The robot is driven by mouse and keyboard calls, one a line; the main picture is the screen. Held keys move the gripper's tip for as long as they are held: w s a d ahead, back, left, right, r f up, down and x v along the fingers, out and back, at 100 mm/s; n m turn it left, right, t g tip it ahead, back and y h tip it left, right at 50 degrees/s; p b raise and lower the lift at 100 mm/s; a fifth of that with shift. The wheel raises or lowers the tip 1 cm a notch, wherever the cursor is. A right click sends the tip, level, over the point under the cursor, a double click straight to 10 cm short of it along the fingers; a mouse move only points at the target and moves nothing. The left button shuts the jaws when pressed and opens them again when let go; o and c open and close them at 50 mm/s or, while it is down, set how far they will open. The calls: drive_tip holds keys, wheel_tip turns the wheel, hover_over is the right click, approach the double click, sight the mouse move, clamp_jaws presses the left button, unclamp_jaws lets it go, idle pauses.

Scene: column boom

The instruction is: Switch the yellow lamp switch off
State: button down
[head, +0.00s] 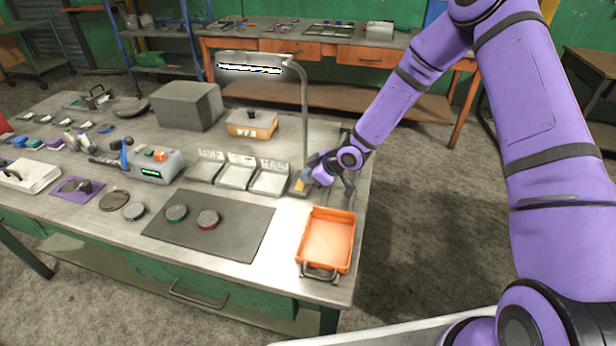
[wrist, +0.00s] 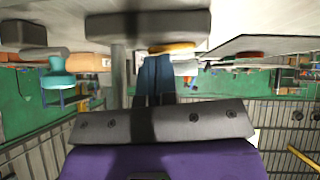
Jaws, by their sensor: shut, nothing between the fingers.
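The desk lamp (head: 304,110) stands on the workbench, and its strip (head: 248,68) glows white. The yellow lamp switch (head: 300,185) sits low by the lamp's foot. It also shows in the wrist view as a yellow piece (wrist: 172,48) against the dark lamp base (wrist: 148,27), where the scene appears upside down. My gripper (head: 308,177) is beside the switch; its blue fingers (wrist: 155,62) are together with nothing between them. The fingertips are close to the switch; I cannot tell whether they touch it. The switch is partly hidden by my gripper.
An orange tray (head: 327,240) stands at the bench's near right corner. Small grey bins (head: 237,172) are left of the lamp foot, and a dark mat (head: 210,228) with two round pieces lies in front. The lamp post rises close to my gripper.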

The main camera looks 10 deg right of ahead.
drive_tip(key=shift+d+f, duration=0.15)
drive_tip(key=shift+f, duration=0.25)
drive_tip(key=shift+s+f, duration=0.1)
drive_tip(key=shift+s, duration=0.1)
drive_tip(key=shift+s+a, duration=0.25)
drive_tip(key=shift+s, duration=0.2)
drive_tip(key=shift+s+a, duration=0.1)
drive_tip(key=shift+s, duration=0.05)
drive_tip(key=shift+a, duration=0.1)
